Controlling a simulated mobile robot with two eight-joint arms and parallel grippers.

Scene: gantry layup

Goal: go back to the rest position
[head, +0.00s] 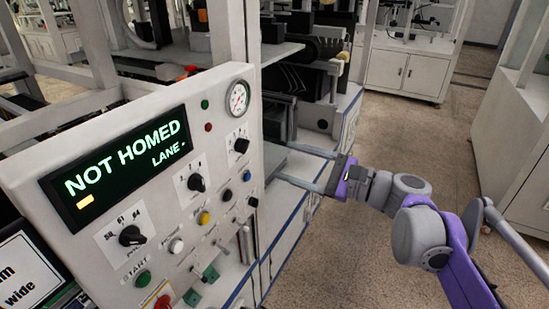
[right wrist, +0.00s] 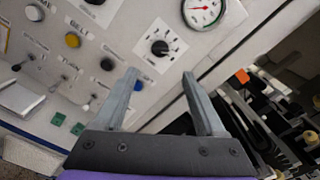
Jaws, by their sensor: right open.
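My right gripper (head: 282,163) is open and empty, just right of the white control panel (head: 150,110). Its two grey fingers point left, towards the panel's right edge. In the right wrist view the open fingers (right wrist: 160,74) show in front of the panel face, with a black dial (right wrist: 160,47) beyond the gap. I cannot tell whether they touch anything. My purple and grey right arm reaches in from the lower right. My left gripper is not in view.
The panel carries a display (head: 120,165) reading "NOT HOMED" and "LANE -", a pressure gauge (head: 238,97), several knobs, buttons and toggles. Machine framing stands behind it. White cabinets (head: 405,72) stand at the back. Open floor (head: 400,130) lies to the right, before another white cabinet (head: 515,150).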

